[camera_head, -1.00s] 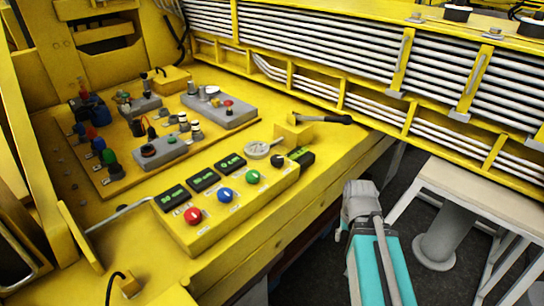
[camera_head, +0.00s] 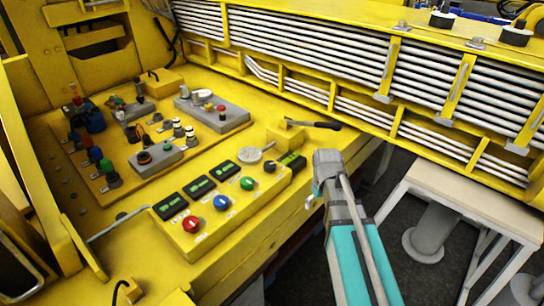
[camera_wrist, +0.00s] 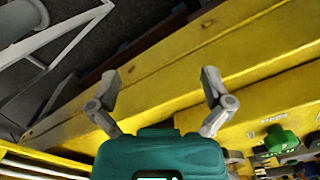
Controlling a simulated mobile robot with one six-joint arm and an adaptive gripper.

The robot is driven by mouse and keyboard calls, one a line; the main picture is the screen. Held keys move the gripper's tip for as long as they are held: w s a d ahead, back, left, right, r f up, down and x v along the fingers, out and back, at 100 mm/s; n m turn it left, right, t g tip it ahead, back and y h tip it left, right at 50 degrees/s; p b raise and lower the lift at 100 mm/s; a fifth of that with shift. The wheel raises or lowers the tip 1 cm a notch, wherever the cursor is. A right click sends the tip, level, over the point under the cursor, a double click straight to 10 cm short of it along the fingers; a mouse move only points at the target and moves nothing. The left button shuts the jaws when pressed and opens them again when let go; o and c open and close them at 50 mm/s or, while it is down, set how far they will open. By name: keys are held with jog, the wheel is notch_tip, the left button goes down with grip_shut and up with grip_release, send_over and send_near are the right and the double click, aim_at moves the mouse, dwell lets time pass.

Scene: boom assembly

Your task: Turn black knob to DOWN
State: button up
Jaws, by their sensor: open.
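The black knob (camera_head: 270,167) sits at the right end of the row on the yellow control box (camera_head: 215,235), next to the green knob (camera_head: 247,184). My gripper (camera_head: 311,201) is to the right of the box in the head view, apart from the black knob; its fingers are small and partly hidden there. In the wrist view my gripper (camera_wrist: 160,86) has its two grey fingers spread wide with nothing between them, above a yellow edge. The green knob shows at the lower right of the wrist view (camera_wrist: 281,139). I cannot make out the black knob there.
A blue knob (camera_head: 221,202) and a red knob (camera_head: 192,224) sit farther left on the box, below small displays (camera_head: 198,187). A black-handled lever (camera_head: 315,124) stands behind. A light table (camera_head: 480,195) is at the right. Floor shows between it and the yellow structure.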

jog(key=w+a+r+n+p, duration=0.5)
jog(key=w+a+r+p, duration=0.35)
jog(key=w, duration=0.25)
notch_tip(320, 180, up, 6)
jog(key=r+n+p, duration=0.1)
jog(key=n+p, duration=0.3)
jog(key=p, duration=0.1)
send_over(270, 164)
jog(key=shift+f, duration=0.25)
jog(key=shift+f, duration=0.15)
notch_tip(270, 164, down, 14)
jog(key=b, duration=1.4)
jog(key=shift+r, duration=0.2)
jog(key=shift+c, duration=0.3)
